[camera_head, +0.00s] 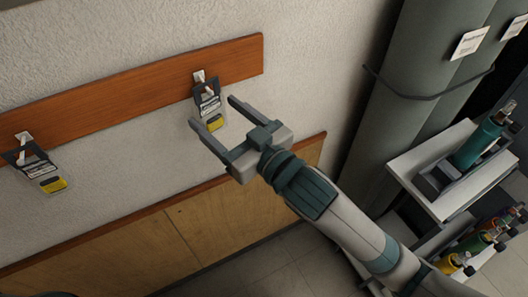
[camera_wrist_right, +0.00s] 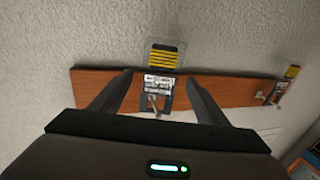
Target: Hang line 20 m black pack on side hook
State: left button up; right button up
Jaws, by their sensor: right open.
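Two dark packs with white labels and yellow parts hang at white hooks on a wooden wall board (camera_head: 120,92). One is the right pack (camera_head: 208,100), at the right hook (camera_head: 199,75); the other is the left pack (camera_head: 40,172), at the left hook (camera_head: 24,138). I cannot read which is the 20 m black line. My right gripper (camera_head: 213,112) is open, its fingers on either side of the right pack's lower part in the picture. In the right wrist view this pack (camera_wrist_right: 165,58) shows between and beyond the open fingers. My left gripper is out of view.
Grey-green gas cylinders (camera_head: 415,75) stand at the right by the wall. A white shelf cart (camera_head: 450,160) holds a green bottle (camera_head: 478,142) and several small bottles below. Wooden panelling (camera_head: 140,250) lines the lower wall. The wall between the two packs is clear.

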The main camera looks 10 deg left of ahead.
jog(key=p+v, duration=0.6)
jog(key=v, duration=0.8)
jog(key=shift+s+d, duration=0.2)
